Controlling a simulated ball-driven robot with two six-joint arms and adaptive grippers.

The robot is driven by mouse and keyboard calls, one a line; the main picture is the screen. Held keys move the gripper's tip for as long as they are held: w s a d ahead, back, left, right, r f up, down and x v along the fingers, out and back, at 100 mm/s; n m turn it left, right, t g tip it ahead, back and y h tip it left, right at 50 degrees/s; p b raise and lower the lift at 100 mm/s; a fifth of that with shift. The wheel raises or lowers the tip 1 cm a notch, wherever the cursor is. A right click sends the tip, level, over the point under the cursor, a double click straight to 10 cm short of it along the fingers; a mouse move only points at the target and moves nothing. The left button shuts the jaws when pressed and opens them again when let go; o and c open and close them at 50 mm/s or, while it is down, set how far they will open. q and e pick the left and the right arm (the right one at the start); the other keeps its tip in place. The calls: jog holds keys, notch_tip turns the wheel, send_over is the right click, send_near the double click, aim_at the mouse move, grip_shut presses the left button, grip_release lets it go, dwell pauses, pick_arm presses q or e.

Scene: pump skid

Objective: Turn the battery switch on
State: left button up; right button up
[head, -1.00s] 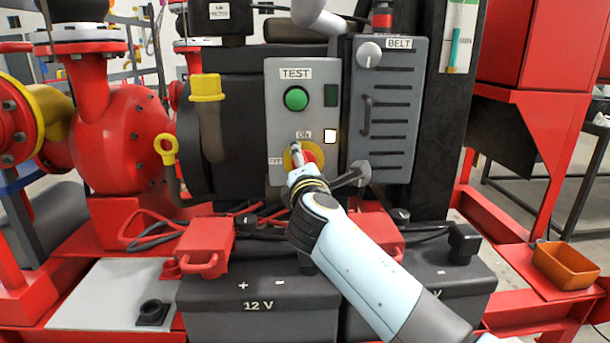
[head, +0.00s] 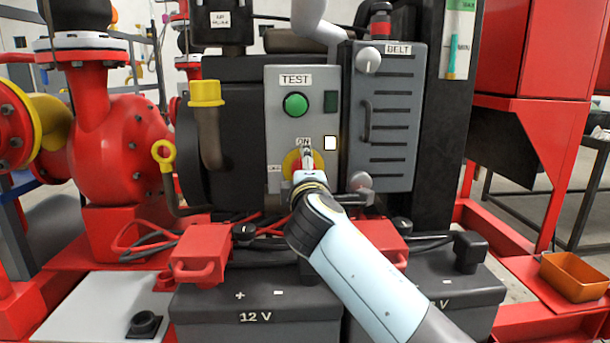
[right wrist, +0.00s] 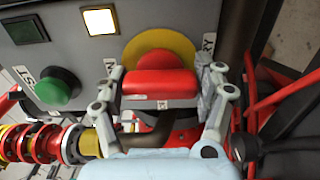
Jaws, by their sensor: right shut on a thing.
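The battery switch is a red handle on a round yellow plate (head: 290,166), low on the grey control panel (head: 275,135). An ON label (head: 303,141) is above it and an OFF label (head: 274,169) to its left. My right gripper (head: 306,158) is at the switch and hides part of it. In the right wrist view, the red handle (right wrist: 160,84) lies between the fingers of my right gripper (right wrist: 163,88), which is shut on it. The handle's long side lines up with the ON label (right wrist: 110,68). My left gripper is not in view.
A green TEST button (head: 295,104) and a lit white square lamp (head: 330,143) are near the switch. The grey BELT guard (head: 385,115) stands close on the right. Black 12 V batteries (head: 240,310) with red clamps (head: 200,255) lie below my arm.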

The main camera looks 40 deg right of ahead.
jog(key=o, duration=1.2)
jog(key=shift+c, duration=0.2)
jog(key=shift+s, duration=0.1)
jog(key=v, duration=0.7)
jog(key=shift+s+a+f, duration=0.1)
jog(key=shift+s, duration=0.1)
